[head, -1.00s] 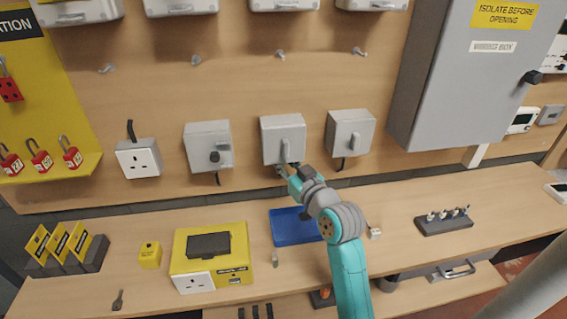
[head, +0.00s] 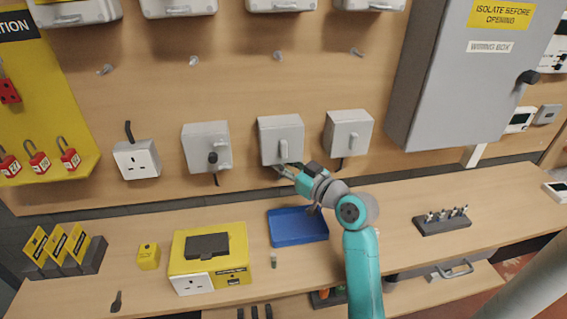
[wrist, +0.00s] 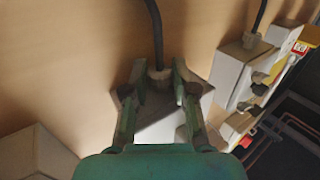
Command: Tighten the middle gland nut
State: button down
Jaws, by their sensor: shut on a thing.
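The middle grey box (head: 281,140) is fixed to the wooden wall board, between two similar boxes. My gripper (head: 281,168) is at its lower edge, reaching in from the lower right. In the wrist view, my gripper (wrist: 160,78) has one finger on each side of the middle gland nut (wrist: 159,73) and is shut on it. A black cable (wrist: 153,25) comes out of the gland and runs away from the box. In the head view the nut is too small and covered to make out.
Neighbouring boxes stand close at left (head: 207,146) and right (head: 348,134), with cables below. A blue tray (head: 298,228) lies on the bench under my arm. A yellow unit (head: 209,258) stands to its left. A large grey cabinet (head: 455,80) is at upper right.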

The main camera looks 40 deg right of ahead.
jog(key=c, duration=0.9)
grip_release()
jog(key=shift+a+h, duration=0.1)
jog(key=shift+h, duration=0.2)
jog(key=shift+w+a+m+g+h, duration=0.1)
jog(key=shift+m+g+h, duration=0.2)
jog(key=shift+m+h, duration=0.9)
jog(key=shift+a+m+g+h, duration=0.1)
jog(key=shift+m+g+h, duration=0.2)
jog(key=shift+m+h, duration=0.85)
jog(key=shift+h, duration=0.95)
jog(key=shift+m+g+h, duration=0.75)
jog(key=shift+g+h, duration=0.05)
jog(key=shift+h, duration=0.2)
